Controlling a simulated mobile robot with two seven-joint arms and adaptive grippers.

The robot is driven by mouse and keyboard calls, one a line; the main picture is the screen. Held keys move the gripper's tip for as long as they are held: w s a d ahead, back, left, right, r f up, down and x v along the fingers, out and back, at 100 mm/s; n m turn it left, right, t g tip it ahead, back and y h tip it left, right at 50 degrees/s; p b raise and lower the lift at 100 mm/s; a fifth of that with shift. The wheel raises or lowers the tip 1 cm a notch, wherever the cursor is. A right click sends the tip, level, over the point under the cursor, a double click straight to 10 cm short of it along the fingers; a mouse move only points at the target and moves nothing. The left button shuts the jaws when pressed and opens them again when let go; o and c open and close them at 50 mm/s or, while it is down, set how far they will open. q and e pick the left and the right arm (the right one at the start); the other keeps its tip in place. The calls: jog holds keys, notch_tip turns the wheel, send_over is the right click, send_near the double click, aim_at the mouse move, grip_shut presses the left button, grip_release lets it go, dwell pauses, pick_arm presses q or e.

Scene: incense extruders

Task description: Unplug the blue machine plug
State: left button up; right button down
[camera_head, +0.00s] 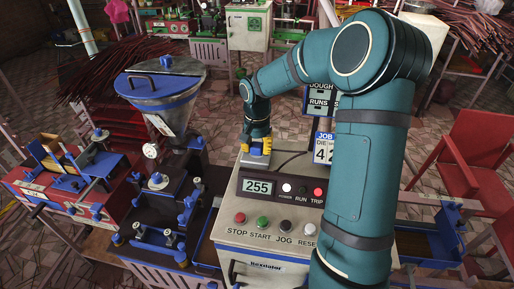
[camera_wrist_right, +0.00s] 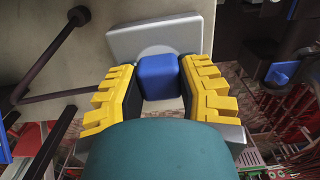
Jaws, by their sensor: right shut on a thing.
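The blue plug (camera_wrist_right: 160,76) shows in the right wrist view as a rounded blue block in front of a pale grey socket plate (camera_wrist_right: 118,42) with a round face. My right gripper (camera_wrist_right: 160,70) has its yellow fingers shut on the plug's two sides. I cannot tell from this angle whether the plug sits in the socket or stands slightly off it. My left gripper is not in view.
The control box carries a lit display (camera_head: 259,187) reading 255 and a row of buttons. A steel hopper machine (camera_head: 165,100) stands to its left. A red chair (camera_head: 470,160) is at the right. A dark cable (camera_head: 287,160) lies near the gripper.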

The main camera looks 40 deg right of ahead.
aim_at(257, 145)
jog(key=shift+r+p, duration=2.1)
jog(key=shift+r, duration=0.85)
